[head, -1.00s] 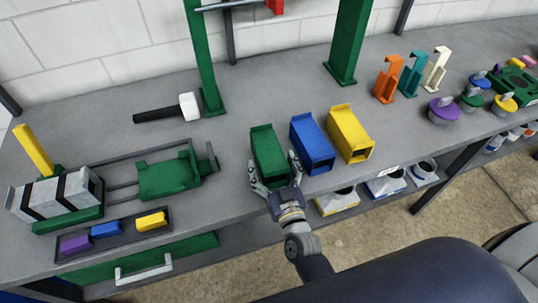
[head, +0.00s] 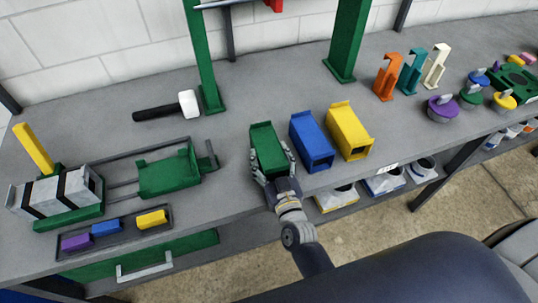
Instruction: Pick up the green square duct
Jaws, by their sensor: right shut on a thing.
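The green square duct (head: 266,145) lies on the grey bench near its front edge, left of the blue duct. My right gripper (head: 272,168) reaches in from the front, with one finger along each side of the duct's near end. It is shut on the green duct. The duct appears to rest on the bench; any small gap under it cannot be seen. The duct's near opening is partly hidden by the gripper. My left gripper is not in view.
A blue duct (head: 311,142) stands close on the right, with a yellow duct (head: 348,131) beyond it. A green clamp fixture (head: 168,175) is on the left. A mallet (head: 165,107) lies behind. Green posts (head: 203,65) rise at the back.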

